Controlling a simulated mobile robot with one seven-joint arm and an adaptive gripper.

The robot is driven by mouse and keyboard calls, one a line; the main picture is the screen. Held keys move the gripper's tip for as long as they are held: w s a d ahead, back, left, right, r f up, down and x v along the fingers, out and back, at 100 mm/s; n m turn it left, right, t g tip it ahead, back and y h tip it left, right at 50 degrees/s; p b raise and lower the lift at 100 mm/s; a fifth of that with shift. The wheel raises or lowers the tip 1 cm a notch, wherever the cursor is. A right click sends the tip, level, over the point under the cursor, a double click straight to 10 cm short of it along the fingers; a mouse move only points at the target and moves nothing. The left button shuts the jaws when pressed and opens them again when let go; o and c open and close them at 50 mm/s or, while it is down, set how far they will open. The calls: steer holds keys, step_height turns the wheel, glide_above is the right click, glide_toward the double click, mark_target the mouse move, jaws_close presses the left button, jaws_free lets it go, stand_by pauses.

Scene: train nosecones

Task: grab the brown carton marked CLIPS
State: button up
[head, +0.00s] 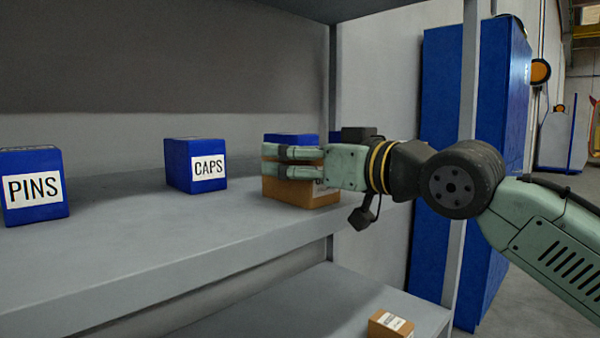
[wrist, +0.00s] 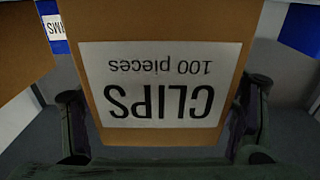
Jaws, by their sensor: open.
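The brown carton marked CLIPS (wrist: 160,18) fills the middle of the wrist view, its white label upside down and reading "CLIPS 100 pieces". In the head view a brown carton (head: 300,197) stands on the shelf, partly hidden behind my gripper (head: 277,160). My gripper is open. In the wrist view its fingers (wrist: 162,118) show on the left and right of the CLIPS carton, with the carton's label face between or just beyond them. I cannot tell whether either finger touches it.
Blue boxes marked CAPS (head: 195,165) and PINS (head: 35,187) stand left on the grey shelf (head: 190,245). A blue box (head: 291,138) shows behind my gripper. Another brown box (wrist: 22,50) is close left in the wrist view. A metal upright (head: 333,80) stands close by.

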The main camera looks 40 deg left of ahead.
steer(key=shift+c, duration=0.5)
steer(key=c, duration=1.2)
